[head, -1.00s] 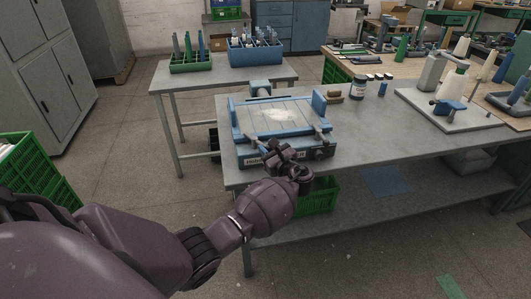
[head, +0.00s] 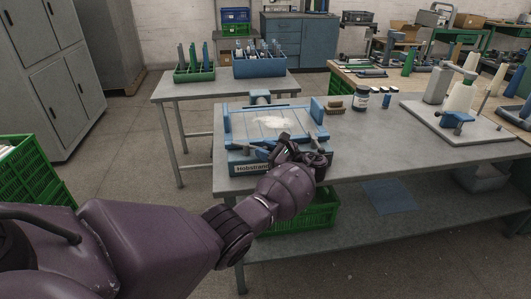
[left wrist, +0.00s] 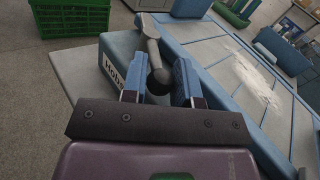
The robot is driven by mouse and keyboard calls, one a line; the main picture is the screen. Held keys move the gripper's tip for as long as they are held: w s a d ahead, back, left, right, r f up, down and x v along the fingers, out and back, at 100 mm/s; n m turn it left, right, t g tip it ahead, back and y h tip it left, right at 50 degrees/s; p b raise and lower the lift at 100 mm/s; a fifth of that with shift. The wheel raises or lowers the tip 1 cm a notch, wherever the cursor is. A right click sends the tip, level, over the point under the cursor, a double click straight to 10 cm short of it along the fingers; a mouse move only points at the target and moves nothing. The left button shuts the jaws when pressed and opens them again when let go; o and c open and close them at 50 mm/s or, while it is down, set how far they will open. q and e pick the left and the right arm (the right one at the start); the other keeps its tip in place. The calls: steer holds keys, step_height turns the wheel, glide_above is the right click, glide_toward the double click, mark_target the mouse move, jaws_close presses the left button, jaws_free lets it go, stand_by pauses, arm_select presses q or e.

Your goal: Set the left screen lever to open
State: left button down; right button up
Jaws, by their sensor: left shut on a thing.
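The blue-and-grey machine with a name label (head: 231,140) stands on the near left part of the grey table. My left gripper (head: 270,151) is at its front edge, just above the label. In the left wrist view the left screen lever (left wrist: 152,48) is a grey bar with a dark ball knob, pivoted at the machine's far end. The blue fingers of my left gripper (left wrist: 158,82) stand on both sides of the knob and are shut on it. The lever lies along the machine's front. My right gripper is not in view.
A brush (head: 334,107), a dark jar (head: 361,98) and small bottles stand right of the machine. A winder stand (head: 462,130) is further right. A green crate (head: 306,212) sits below the table. Table space between the machine and stand is mostly clear.

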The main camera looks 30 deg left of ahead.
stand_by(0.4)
arm_select(q)
steer(key=c, duration=0.9)
jaws_free()
steer(key=d, duration=1)
steer(key=shift+w+d, duration=0.15)
steer(key=shift+d, duration=0.25)
